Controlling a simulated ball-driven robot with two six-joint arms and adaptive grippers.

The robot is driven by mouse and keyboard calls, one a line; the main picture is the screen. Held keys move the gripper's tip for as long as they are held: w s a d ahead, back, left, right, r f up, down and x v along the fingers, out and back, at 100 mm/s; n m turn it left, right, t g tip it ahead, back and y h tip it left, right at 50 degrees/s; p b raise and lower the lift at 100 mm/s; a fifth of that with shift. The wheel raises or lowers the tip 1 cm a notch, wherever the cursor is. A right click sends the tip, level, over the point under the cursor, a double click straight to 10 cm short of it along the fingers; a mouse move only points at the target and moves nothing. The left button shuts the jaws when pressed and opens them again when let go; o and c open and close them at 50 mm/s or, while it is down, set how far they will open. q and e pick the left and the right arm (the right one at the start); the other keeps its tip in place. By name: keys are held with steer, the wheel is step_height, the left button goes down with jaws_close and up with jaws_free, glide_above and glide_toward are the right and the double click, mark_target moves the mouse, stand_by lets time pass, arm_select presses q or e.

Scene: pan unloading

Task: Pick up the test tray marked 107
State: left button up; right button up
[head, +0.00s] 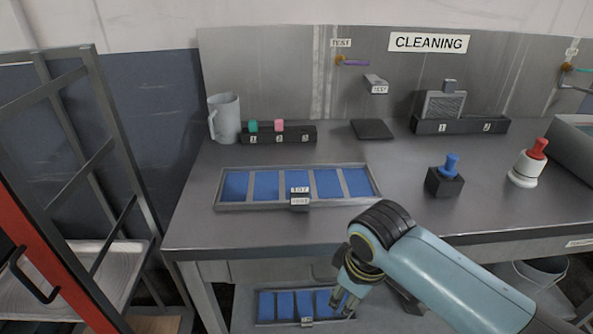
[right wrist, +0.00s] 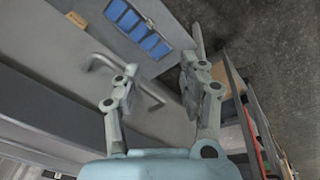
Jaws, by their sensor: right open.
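A long grey test tray (head: 375,196) with blue panels lies on the metal table. Its front label looks like 107, with a TEST tag below it. A similar blue-panelled tray (head: 258,318) sits lower down, under the table's front edge; its small label is too small to read. My right gripper (head: 344,298) is low in front of the table, over the right end of the lower tray. In the right wrist view my right gripper (right wrist: 160,72) is open and empty. A blue-panelled tray (right wrist: 176,40) shows beyond its fingers, apart from them. My left gripper is out of view.
A grey bar handle (right wrist: 101,61) is close to my right fingers. On the table (head: 290,228) stand a grey mug (head: 224,118), a dark numbered rack (head: 290,140), a blue-knobbed block (head: 445,183) and a red-topped white piece (head: 524,171). A metal frame (head: 100,150) stands at the left.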

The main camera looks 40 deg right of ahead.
step_height(320, 180, up, 10)
steer(key=w+n+p, duration=0.1)
steer(key=w+p, duration=0.2)
steer(key=n+g+p, duration=0.2)
steer(key=n, duration=0.5)
glide_toward(300, 190)
steer(key=shift+y, duration=0.4)
steer(key=f, duration=0.7)
steer(key=f+p, duration=0.1)
steer(key=f, duration=0.2)
steer(key=shift+d+f, duration=0.2)
steer(key=shift+d, duration=0.15)
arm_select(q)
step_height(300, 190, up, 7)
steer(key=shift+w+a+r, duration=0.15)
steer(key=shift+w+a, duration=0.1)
arm_select(e)
jaws_close()
